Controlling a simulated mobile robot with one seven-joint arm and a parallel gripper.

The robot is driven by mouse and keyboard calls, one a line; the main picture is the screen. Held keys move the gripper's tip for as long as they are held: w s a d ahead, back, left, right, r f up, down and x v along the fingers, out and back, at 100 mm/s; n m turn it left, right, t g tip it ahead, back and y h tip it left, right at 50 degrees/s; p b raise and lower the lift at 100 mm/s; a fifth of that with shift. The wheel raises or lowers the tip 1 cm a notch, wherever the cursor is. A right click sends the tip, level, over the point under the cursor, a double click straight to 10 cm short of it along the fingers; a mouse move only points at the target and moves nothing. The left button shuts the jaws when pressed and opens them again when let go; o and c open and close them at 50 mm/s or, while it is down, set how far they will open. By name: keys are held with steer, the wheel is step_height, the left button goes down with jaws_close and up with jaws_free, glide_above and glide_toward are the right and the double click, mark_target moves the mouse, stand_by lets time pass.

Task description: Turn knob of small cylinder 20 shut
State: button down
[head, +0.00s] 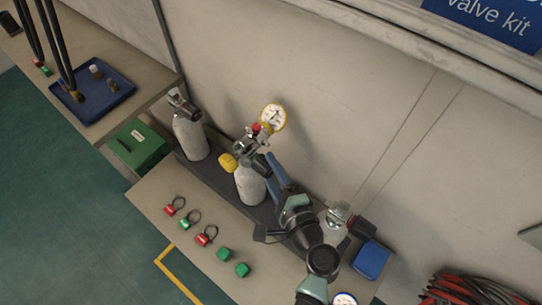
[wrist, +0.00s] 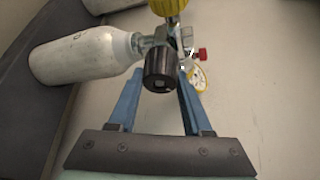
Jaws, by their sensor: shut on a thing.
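A small pale cylinder (head: 250,186) stands in the middle of the rack, with a valve and gauge on top; no number on it is readable. It also shows at the left of the wrist view (wrist: 85,57). Its black knob (wrist: 160,68) faces my gripper. My gripper (wrist: 158,76) has its blue fingers on either side of the black knob and is shut on it. In the head view my gripper (head: 266,162) reaches the valve from the right. The knob is mostly hidden there by the fingers.
A yellow knob (head: 228,162) and a yellow-rimmed gauge (head: 272,117) sit on the same valve. Other cylinders stand at left (head: 190,137) and at right behind my arm. Red and green caps lie on the bench (head: 150,193). The wall (head: 330,100) is close behind.

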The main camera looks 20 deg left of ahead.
steer(key=m+p, duration=0.1)
steer(key=p, duration=0.1)
steer(key=m+g+p, duration=0.1)
steer(key=p, duration=0.1)
steer(key=m+g+p, duration=0.1)
steer(key=m+p, duration=0.1)
steer(key=shift+r, duration=0.25)
steer(key=shift+f+m+g+y+p, duration=0.3)
steer(key=shift+m+g+p, duration=0.65)
steer(key=shift+p, duration=0.45)
steer(key=shift+c, duration=1.7)
jaws_free()
steer(key=v, duration=1.3)
steer(key=shift+b, duration=0.4)
steer(key=shift+a, duration=0.1)
